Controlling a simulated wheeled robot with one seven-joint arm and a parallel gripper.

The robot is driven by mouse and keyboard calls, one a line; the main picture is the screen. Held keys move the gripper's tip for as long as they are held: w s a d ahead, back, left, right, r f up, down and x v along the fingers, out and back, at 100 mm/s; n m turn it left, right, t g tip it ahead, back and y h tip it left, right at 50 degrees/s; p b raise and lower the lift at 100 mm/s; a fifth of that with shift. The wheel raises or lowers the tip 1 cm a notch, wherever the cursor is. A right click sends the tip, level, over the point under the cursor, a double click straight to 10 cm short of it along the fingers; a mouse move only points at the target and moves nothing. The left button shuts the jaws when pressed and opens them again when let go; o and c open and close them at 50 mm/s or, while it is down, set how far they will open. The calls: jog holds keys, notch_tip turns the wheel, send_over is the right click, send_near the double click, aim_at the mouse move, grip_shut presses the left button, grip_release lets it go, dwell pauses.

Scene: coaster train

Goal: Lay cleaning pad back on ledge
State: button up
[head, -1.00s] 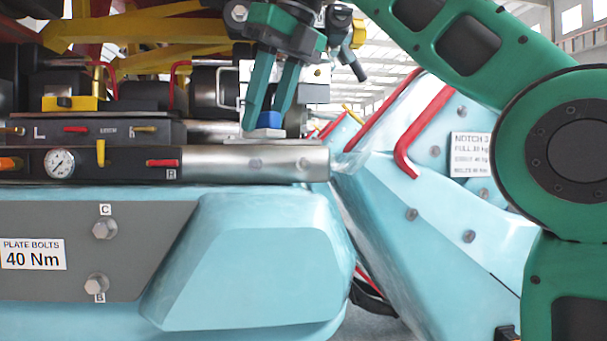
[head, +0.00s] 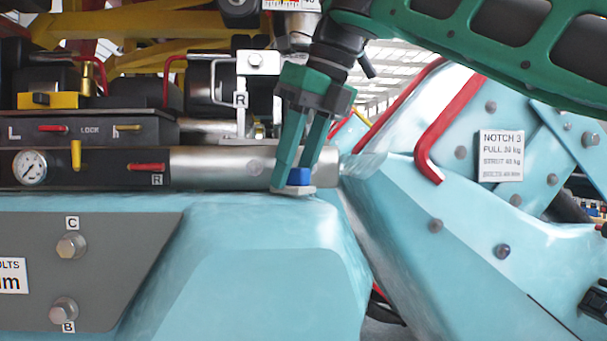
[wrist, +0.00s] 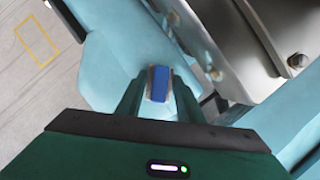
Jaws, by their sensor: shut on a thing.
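The cleaning pad is a small pale block with a blue grip on top. In the head view the pad (head: 299,178) is at the right end of the light-blue ledge (head: 250,205), beside the steel cylinder. Its pale base is at the ledge's top surface; I cannot tell if it bears on it. My gripper (head: 300,168) points down and is shut on the blue grip. In the wrist view the pad (wrist: 158,84) sits between my fingertips, over the light-blue surface.
The steel cylinder (head: 222,167) lies close behind and left of the pad. A red handle (head: 432,130) and a light-blue panel with a notch label (head: 501,155) stand to the right. A gap lies between ledge and panel. The ledge top left of the pad is clear.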

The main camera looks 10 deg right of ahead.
jog(key=shift+f, duration=0.4)
jog(key=o, duration=1.2)
jog(key=shift+r, duration=0.1)
jog(key=shift+v, duration=6.15)
jog(key=shift+s, duration=0.1)
